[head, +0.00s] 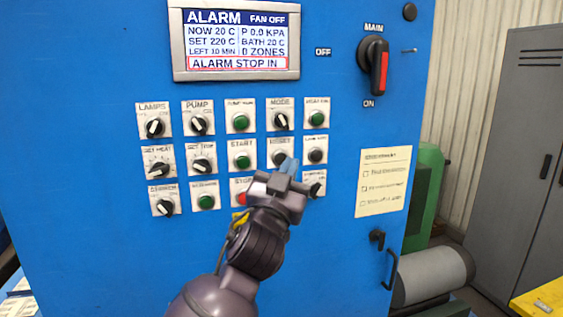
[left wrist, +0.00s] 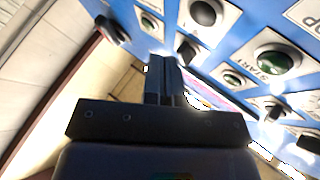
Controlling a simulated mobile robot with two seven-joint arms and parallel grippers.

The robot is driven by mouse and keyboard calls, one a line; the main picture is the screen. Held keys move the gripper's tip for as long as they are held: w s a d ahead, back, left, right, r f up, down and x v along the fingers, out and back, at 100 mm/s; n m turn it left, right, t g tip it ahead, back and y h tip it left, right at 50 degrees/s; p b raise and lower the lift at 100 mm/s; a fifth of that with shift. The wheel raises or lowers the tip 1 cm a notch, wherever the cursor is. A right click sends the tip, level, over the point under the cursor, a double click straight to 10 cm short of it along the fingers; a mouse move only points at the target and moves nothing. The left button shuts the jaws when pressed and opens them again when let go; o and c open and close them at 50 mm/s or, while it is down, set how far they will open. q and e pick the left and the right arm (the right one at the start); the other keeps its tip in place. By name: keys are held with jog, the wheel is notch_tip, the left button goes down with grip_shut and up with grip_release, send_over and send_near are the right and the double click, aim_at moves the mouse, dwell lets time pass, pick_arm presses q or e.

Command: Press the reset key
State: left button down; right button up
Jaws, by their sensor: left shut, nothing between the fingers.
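The reset key (head: 280,157) is a round black button under a "RESET" label, in the middle row of the blue panel, right of the green START button (head: 241,161). My left gripper (head: 290,167) is shut and empty, its fingertips just at the lower right of the reset key in the head view. I cannot tell whether they touch the panel. In the left wrist view the shut fingers (left wrist: 165,78) point toward the panel, with START (left wrist: 272,62) to their right. A black button (left wrist: 203,14) shows above them; its label is not readable. My right gripper is not in view.
The display (head: 236,40) reads ALARM, FAN OFF and ALARM STOP IN. The MAIN switch (head: 378,66) and a paper checklist (head: 383,181) are to the right.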

pick_arm(q)
jog(key=shift+w+a, duration=0.25)
jog(key=shift+w, duration=0.5)
jog(key=shift+w+a, duration=0.25)
jog(key=shift+w, duration=0.45)
jog(key=shift+w, duration=0.15)
dwell(1.0)
jog(key=shift+w+a, duration=0.1)
jog(key=shift+w, duration=0.2)
jog(key=shift+w+a, duration=0.15)
jog(key=shift+w, duration=0.25)
dwell(0.9)
jog(key=shift+s, duration=0.1)
jog(key=shift+s+d, duration=0.25)
jog(key=shift+s, duration=0.5)
jog(key=s, duration=0.1)
jog(key=s+d, duration=0.1)
jog(key=s, duration=0.1)
jog(key=s+p, duration=0.1)
jog(key=shift+s+d, duration=0.25)
jog(key=shift+s, duration=0.15)
